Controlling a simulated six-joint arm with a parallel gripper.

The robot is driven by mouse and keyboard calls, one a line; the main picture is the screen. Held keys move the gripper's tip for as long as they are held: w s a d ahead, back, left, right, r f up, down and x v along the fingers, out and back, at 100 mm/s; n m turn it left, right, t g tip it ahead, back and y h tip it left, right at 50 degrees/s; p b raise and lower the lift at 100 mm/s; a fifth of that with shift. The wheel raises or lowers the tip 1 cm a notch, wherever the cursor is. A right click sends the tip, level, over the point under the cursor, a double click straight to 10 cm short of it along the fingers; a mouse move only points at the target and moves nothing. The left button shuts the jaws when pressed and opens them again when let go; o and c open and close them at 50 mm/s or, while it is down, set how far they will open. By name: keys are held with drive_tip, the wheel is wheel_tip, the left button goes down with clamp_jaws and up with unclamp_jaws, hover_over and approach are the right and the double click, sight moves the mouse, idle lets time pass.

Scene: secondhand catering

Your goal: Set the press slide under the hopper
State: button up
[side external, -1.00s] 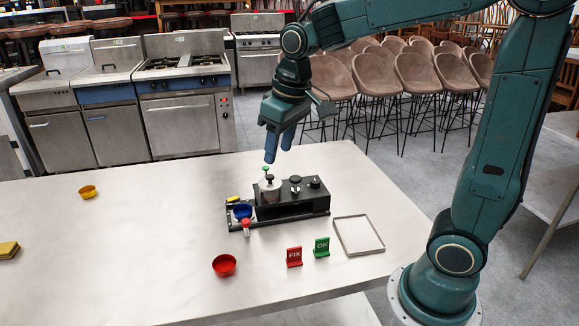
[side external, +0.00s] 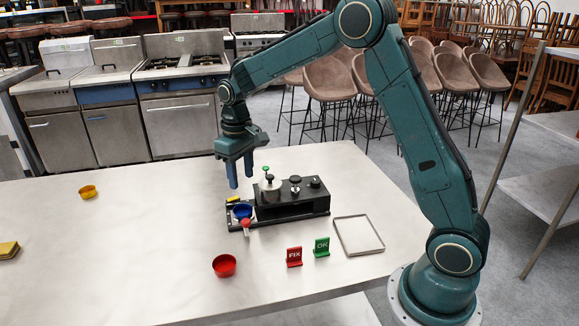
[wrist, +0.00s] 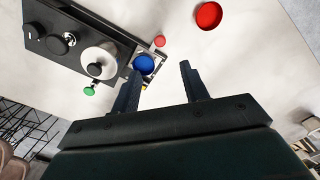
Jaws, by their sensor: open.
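The black press (side external: 292,196) stands on the table with a round light-coloured hopper (side external: 268,184) that has a black knob and a green knob (side external: 265,169). The press slide (side external: 237,226) is at its left end, with a blue cup (side external: 242,211) in it and a red knob (side external: 246,223) at its front. The slide's cup sits beside the hopper, not below it. The wrist view shows the blue cup (wrist: 144,64), the hopper (wrist: 99,61) and the red knob (wrist: 159,41). My gripper (side external: 240,182) is open and empty, pointing down above and behind the slide.
A red bowl (side external: 224,265), a red FIX sign (side external: 294,257), a green OK sign (side external: 321,247) and a shallow empty tray (side external: 358,235) are in front of the press. A yellow bowl (side external: 88,191) and yellow pads (side external: 9,249) lie at left. The table between is clear.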

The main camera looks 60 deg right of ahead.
sight(246, 220)
wheel_tip(246, 220, down, 14)
drive_tip(key=shift+r, duration=0.1)
idle(0.9)
clamp_jaws()
